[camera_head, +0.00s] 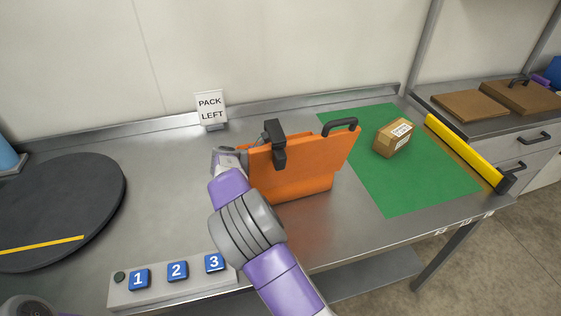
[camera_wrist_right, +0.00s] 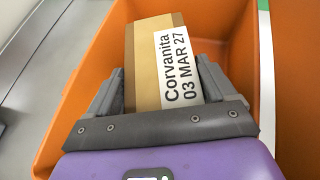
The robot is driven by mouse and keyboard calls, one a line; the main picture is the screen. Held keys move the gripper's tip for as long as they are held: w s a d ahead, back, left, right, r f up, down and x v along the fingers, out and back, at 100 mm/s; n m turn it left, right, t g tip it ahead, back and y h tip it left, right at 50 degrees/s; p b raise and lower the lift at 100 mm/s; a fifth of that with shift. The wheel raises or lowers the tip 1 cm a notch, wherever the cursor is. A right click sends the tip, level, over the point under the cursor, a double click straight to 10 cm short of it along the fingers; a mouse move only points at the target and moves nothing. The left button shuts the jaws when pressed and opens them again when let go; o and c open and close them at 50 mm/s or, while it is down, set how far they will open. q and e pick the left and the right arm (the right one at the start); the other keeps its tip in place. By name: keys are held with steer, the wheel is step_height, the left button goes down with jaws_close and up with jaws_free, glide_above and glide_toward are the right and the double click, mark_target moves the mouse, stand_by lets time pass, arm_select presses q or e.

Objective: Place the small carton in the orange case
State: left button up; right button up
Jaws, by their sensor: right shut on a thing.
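The orange case (camera_head: 310,172) stands on the steel bench in the middle of the head view, left of the green mat. In the right wrist view the case (camera_wrist_right: 232,35) lies open around a brown carton (camera_wrist_right: 144,70) with a white label reading "Corvanita 03 MAR 27". My right gripper (camera_wrist_right: 162,78) is shut on this carton, one finger on each side, at the case's opening. I cannot tell whether the carton touches the case floor. In the head view the case hides the held carton.
Another labelled carton (camera_head: 393,138) sits on the green mat (camera_head: 430,185). A "PACK LEFT" sign (camera_head: 210,108) stands at the back. A dark round plate (camera_head: 60,205) and a numbered strip (camera_head: 178,284) are to the left. A yellow bar (camera_head: 466,152) edges the mat's right side.

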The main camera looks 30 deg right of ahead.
steer(key=o, duration=1)
steer(key=shift+f, duration=0.15)
steer(key=shift+o, duration=0.2)
steer(key=shift+a+r, duration=0.15)
steer(key=shift+r, duration=0.1)
steer(key=p+v, duration=0.3)
steer(key=v, duration=0.4)
steer(key=shift+a, duration=0.1)
steer(key=shift+r, duration=0.1)
